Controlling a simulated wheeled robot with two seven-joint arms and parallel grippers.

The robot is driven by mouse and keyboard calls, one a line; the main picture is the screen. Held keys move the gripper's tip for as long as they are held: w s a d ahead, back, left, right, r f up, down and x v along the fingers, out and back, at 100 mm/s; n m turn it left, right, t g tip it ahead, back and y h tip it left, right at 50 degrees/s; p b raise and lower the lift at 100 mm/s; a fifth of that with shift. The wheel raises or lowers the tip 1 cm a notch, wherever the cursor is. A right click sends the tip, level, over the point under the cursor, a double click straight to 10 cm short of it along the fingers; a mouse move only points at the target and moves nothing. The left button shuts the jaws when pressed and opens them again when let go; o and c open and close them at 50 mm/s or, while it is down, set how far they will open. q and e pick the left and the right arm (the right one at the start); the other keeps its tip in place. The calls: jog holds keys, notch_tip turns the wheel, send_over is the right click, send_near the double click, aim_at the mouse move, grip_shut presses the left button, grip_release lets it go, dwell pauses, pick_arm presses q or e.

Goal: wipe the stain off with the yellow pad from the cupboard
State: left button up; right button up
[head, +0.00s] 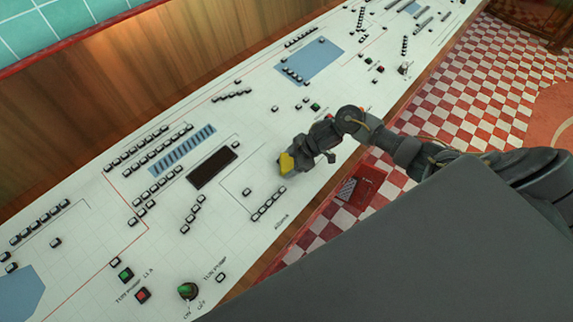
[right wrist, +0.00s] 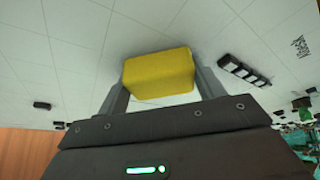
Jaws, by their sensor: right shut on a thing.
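The yellow pad (head: 286,163) is in my right gripper (head: 288,168), over the white control panel (head: 262,146). In the right wrist view the pad (right wrist: 158,74) sits between the two fingers, with the panel surface close behind it. I cannot tell whether the pad touches the panel. I cannot make out a clear stain; the area under the pad and gripper is hidden. My left gripper is not in view.
The panel carries rows of small black-and-white buttons, a dark brown rectangle (head: 212,168), blue rectangles and a green knob (head: 188,291). A wooden wall (head: 120,90) runs behind it. A red open box (head: 362,186) is beside the front edge, above the checkered floor (head: 455,90).

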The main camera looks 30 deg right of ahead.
jog(key=shift+w+d+f, duration=0.1)
jog(key=shift+w+d, duration=0.1)
jog(key=shift+d, duration=0.6)
jog(key=shift+w+d+f, duration=0.1)
jog(key=shift+w+d, duration=0.1)
jog(key=shift+d, duration=0.6)
jog(key=shift+w+d+r+b, duration=0.1)
jog(key=shift+w+d+b, duration=0.2)
jog(key=shift+d, duration=0.65)
jog(key=shift+w+d+r+b, duration=0.1)
jog(key=shift+w+d, duration=0.3)
jog(key=shift+d, duration=0.5)
jog(key=shift+r+p, duration=0.1)
jog(key=shift+p, duration=0.3)
jog(key=shift+a, duration=0.15)
jog(key=shift+s+a+p, duration=0.15)
jog(key=shift+a+p, duration=0.25)
jog(key=shift+a, duration=0.15)
jog(key=shift+s+a+p, duration=0.2)
jog(key=shift+a+p, duration=0.1)
jog(key=shift+a, duration=0.25)
jog(key=shift+s+a+p, duration=0.2)
jog(key=shift+a+p, duration=0.1)
jog(key=shift+a, duration=0.25)
jog(key=shift+s+a, duration=0.1)
jog(key=shift+a, duration=0.15)
